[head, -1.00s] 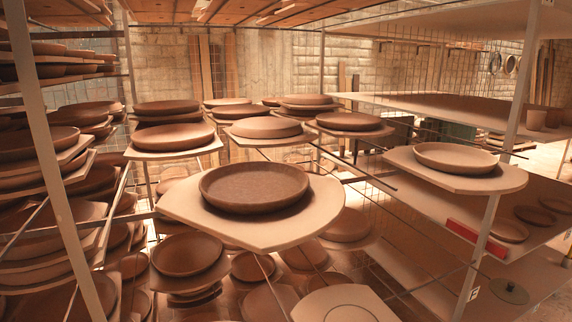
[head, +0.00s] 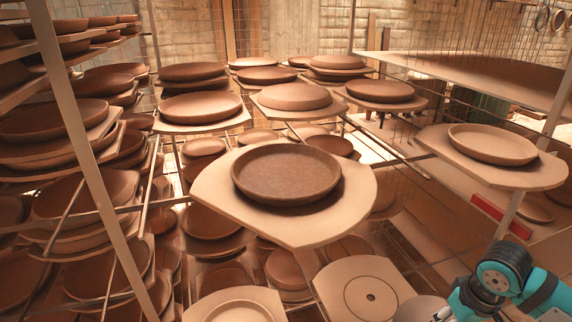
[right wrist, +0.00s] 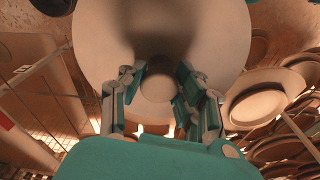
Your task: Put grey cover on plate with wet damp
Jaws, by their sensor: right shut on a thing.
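The dark, damp-looking plate (head: 286,172) lies on a pale board (head: 350,208) at the middle of the head view, with nothing on it. My right gripper (right wrist: 158,88) is shut on the knob of a wide round cover (right wrist: 225,40), which fills the upper middle of the right wrist view. In the head view, part of the greyish cover (head: 422,309) shows at the bottom edge, left of my right arm, below and to the right of the plate. My left gripper is not in view.
Racks with several clay plates stand at the left (head: 52,120) and behind. Another plate (head: 492,144) on a board sits at the right. A rack post (head: 95,160) rises at the left.

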